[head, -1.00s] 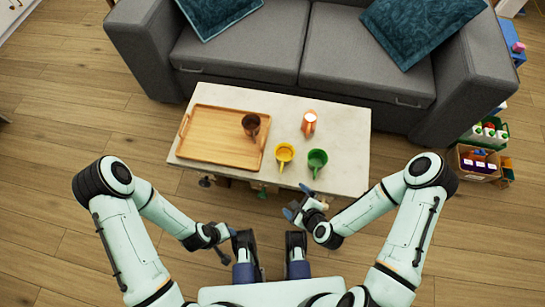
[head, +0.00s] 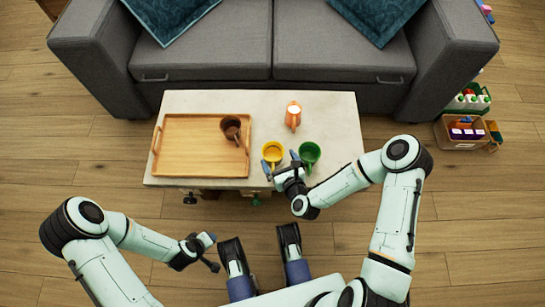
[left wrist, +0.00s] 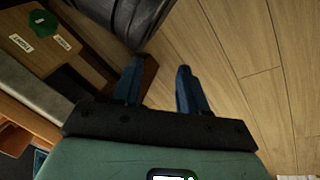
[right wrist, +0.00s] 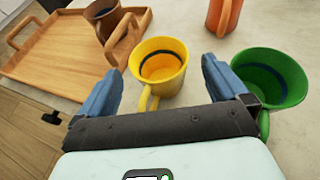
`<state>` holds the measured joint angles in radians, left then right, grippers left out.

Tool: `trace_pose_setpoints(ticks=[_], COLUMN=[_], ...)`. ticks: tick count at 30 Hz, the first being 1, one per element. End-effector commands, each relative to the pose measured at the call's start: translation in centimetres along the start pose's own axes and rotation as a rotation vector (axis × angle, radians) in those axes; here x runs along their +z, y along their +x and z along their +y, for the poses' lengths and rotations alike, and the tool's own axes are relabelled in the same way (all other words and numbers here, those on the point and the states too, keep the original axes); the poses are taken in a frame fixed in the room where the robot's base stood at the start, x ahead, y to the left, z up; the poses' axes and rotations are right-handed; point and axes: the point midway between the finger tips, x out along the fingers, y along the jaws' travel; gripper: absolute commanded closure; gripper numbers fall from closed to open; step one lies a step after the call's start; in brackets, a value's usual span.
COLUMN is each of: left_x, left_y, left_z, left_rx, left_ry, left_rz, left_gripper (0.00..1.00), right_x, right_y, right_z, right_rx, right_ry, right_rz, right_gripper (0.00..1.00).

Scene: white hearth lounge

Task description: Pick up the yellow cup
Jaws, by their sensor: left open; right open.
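The yellow cup (head: 272,151) stands upright on the pale table, between the tray and the green cup (head: 309,152). In the right wrist view the yellow cup (right wrist: 160,62) shows ahead of and between my open fingers, its handle pointing toward the gripper. My right gripper (head: 280,162) is open and empty at the table's front edge, close to the yellow cup; I cannot tell whether it touches. Its right finger is near the green cup (right wrist: 268,80). My left gripper (head: 212,252) is open and empty, over the floor in front of the table.
A wooden tray (head: 165,160) holding a brown cup (head: 230,124) lies on the left of the table (head: 345,135). An orange mug (head: 293,115) stands behind the yellow and green cups. A grey sofa (head: 330,60) is behind the table. Crates (head: 460,133) stand at right.

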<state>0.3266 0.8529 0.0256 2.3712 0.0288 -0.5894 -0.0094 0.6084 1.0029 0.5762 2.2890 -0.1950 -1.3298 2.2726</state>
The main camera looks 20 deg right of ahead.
Motion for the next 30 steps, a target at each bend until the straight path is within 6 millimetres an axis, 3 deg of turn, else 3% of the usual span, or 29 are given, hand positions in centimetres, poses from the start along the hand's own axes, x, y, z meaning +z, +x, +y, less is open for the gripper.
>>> trace_pose_setpoints(ticks=[12, 20, 21, 25, 26, 30], left_x=[3.7, 3.9, 3.9, 3.8, 3.8, 3.8], left_y=[2.3, 2.3, 2.3, 2.3, 2.3, 2.3], left_z=[-2.9, -3.0, -3.0, -3.0, -3.0, -3.0], left_rx=[-0.052, -0.055, -0.055, -0.054, -0.054, -0.054], left_ry=[-0.030, -0.032, -0.032, -0.031, -0.031, -0.031], left_rz=[-0.114, -0.121, -0.121, -0.120, -0.120, -0.120], left_gripper=[0.57, 0.57, 0.57, 0.57, 0.57, 0.57], right_x=[-0.2, -0.1, -0.1, -0.1, -0.1, -0.1], right_y=[4.9, 5.2, 5.2, 5.2, 5.2, 5.2], right_z=[0.3, 0.2, 0.2, 0.2, 0.2, 0.3], right_rx=[0.000, 0.000, 0.000, 0.000, 0.000, 0.000], right_ry=[-0.002, -0.002, -0.002, -0.002, -0.002, -0.002], right_rz=[-0.001, 0.000, 0.000, 0.000, 0.000, -0.001], right_gripper=[0.00, 0.00, 0.06, 0.49, 0.53, 0.53])
